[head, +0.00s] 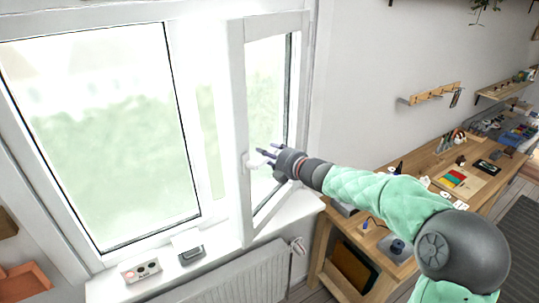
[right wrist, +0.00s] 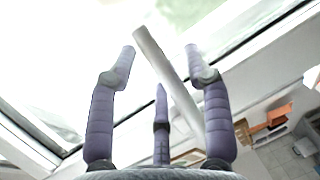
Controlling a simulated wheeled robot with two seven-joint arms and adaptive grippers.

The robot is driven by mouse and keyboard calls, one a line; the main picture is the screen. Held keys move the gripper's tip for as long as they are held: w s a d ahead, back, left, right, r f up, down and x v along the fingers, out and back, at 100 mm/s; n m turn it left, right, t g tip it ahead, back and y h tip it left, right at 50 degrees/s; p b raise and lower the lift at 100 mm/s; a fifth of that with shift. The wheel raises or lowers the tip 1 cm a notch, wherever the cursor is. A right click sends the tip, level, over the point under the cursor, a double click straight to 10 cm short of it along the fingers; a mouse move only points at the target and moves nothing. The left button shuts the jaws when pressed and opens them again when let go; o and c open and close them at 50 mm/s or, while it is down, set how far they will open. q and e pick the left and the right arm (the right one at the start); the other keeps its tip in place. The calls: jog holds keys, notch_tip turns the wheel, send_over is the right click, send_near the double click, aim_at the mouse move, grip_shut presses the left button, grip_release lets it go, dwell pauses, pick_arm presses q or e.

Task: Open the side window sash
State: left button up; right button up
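The side window sash (head: 238,120) is a narrow white frame with glass, at the right of the window in the head view. It stands swung inward, with a gap at its left edge. Its white handle (head: 254,161) is on the left stile. My right gripper (head: 262,155) is at the handle. In the right wrist view the handle (right wrist: 165,70) runs between the spread purple fingers of the gripper (right wrist: 162,75), and I see no finger closed around it. Whether a finger touches it I cannot tell. My left gripper is not in view.
A large fixed pane (head: 100,130) fills the left. The white sill (head: 225,250) below holds a small tray of round pieces (head: 141,270) and a grey-and-white item (head: 189,250). A radiator (head: 235,275) is under it. A wooden workbench (head: 420,170) with tools stands at the right.

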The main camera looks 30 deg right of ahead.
jog(key=shift+f, duration=0.1)
jog(key=v, duration=1.2)
